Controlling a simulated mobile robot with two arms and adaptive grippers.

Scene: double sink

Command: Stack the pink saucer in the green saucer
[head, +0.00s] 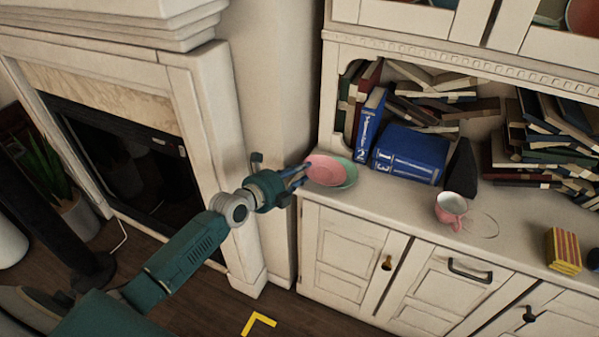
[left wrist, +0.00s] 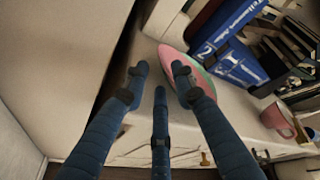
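The pink saucer (head: 325,171) is at the left end of the cabinet counter. It overlaps the green saucer (head: 351,173) and sits offset to its left, so only the green right rim shows. I cannot tell whether the pink one rests fully on the green one. My left gripper (head: 304,172) is at the pink saucer's left edge. In the left wrist view its fingers (left wrist: 159,76) are spread apart, with the pink saucer (left wrist: 171,59) behind the right finger. A thin strip of the green saucer (left wrist: 193,70) shows there too. My right gripper is in neither view.
A pink cup (head: 451,207) and a yellow-red striped box (head: 563,250) are farther right on the counter (head: 400,200). A wall and a white fireplace (head: 200,120) are close on the left.

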